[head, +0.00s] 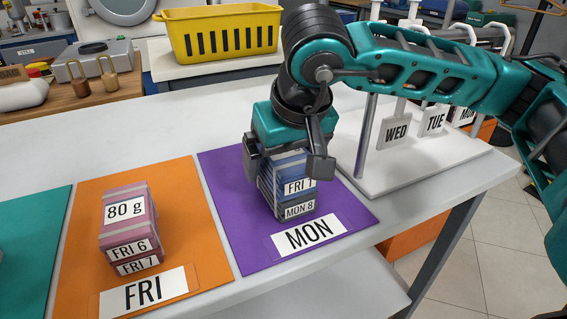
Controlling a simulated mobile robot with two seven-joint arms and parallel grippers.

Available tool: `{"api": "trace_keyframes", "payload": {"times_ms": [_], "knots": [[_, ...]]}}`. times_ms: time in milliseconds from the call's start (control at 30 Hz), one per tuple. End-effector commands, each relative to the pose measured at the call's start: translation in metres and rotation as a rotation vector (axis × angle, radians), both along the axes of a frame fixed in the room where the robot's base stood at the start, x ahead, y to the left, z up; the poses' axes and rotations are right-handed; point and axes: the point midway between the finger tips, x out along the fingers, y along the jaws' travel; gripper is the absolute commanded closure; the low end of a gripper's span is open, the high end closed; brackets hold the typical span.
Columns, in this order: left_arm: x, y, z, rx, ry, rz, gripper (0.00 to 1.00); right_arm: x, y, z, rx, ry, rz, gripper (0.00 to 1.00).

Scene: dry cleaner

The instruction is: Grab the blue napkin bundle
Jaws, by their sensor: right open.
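The blue napkin bundle (273,183), with a label reading FRI 1, sits on a greyish bundle (290,212) labelled MON 8. Both are stacked on the purple mat (350,203) marked MON. My right gripper (286,164) points down over the blue bundle, with one finger at its left side and one at its right front. The jaws are open; whether the fingers touch the bundle I cannot tell. The gripper hides most of the bundle's top. My left gripper is out of view.
An orange mat (86,215) marked FRI holds pink bundles (128,225) labelled FRI 6 and FRI 7. A white rack (400,177) with hanging WED and TUE tags stands right of the purple mat. A yellow basket (222,35) is behind. The white table's (340,265) front edge is clear.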

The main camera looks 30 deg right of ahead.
Motion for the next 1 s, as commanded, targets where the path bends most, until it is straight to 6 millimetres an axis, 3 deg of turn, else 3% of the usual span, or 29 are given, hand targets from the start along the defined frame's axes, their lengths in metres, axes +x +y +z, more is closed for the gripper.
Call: {"api": "trace_keyframes", "payload": {"times_ms": [533, 1000], "knots": [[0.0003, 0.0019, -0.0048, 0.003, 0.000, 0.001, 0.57, -0.0001, 0.0000, -0.0023, 0.000, 0.001, 0.000, 0.04], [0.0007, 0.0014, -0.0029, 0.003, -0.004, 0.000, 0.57, -0.0001, 0.0000, -0.0023, 0.000, 0.001, 0.000, 0.49]]}}
